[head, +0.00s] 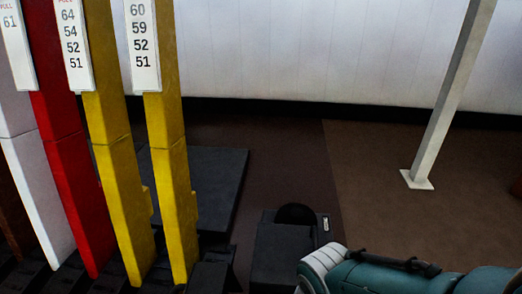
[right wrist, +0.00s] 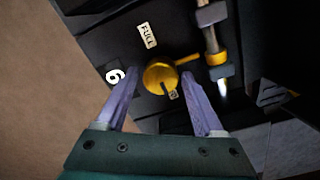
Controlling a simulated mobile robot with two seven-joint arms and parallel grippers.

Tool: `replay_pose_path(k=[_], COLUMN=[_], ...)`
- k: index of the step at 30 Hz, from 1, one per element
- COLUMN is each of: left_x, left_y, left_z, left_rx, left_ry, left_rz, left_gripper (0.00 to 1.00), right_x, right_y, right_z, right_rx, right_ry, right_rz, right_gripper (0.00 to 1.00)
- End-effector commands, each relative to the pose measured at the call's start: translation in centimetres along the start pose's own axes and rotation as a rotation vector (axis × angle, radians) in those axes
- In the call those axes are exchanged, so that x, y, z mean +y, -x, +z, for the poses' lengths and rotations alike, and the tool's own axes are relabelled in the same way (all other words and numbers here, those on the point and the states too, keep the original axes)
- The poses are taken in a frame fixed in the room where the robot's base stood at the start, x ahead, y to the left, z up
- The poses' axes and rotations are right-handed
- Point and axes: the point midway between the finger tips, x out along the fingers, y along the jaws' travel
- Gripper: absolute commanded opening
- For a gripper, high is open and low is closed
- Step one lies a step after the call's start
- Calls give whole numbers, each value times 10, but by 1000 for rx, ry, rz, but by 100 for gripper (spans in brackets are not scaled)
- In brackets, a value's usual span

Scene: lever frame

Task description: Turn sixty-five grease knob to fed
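In the right wrist view a round yellow knob (right wrist: 159,75) sits on a dark panel. A dark mark on its face points toward the bottom of the picture, close to a small pale label (right wrist: 173,95) too small to read. A white label reading FULL (right wrist: 147,35) is above the knob. A plate showing a 6 (right wrist: 115,75) is partly hidden by a finger. My right gripper (right wrist: 160,78) is open, with one finger on each side of the knob and visible gaps between. My left gripper is not in view.
Tall levers stand at the left of the head view: white (head: 38,200), red (head: 70,170) and two yellow (head: 170,160), with number plates. A dark block (head: 283,250) is near my right arm. A grey post (head: 450,95) stands behind. A yellow-banded rod (right wrist: 213,45) is beside the knob.

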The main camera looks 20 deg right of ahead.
Motion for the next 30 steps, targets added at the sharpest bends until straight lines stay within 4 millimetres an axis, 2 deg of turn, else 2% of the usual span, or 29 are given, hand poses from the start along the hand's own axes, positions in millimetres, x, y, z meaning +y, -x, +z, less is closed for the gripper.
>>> replay_pose_path(k=[3, 14, 20, 30], left_x=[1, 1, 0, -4], left_y=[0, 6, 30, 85], left_z=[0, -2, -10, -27], left_rx=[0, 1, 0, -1], left_ry=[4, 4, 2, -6], left_rz=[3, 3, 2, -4], left_gripper=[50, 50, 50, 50], right_x=[0, -1, -1, 0], right_y=[0, 7, 32, 93], right_z=[0, 0, 0, 0], right_rx=[0, 0, 0, -1], right_ry=[1, 1, 1, 0], right_rz=[-1, -2, -2, -1], right_gripper=[82, 82, 82, 82])
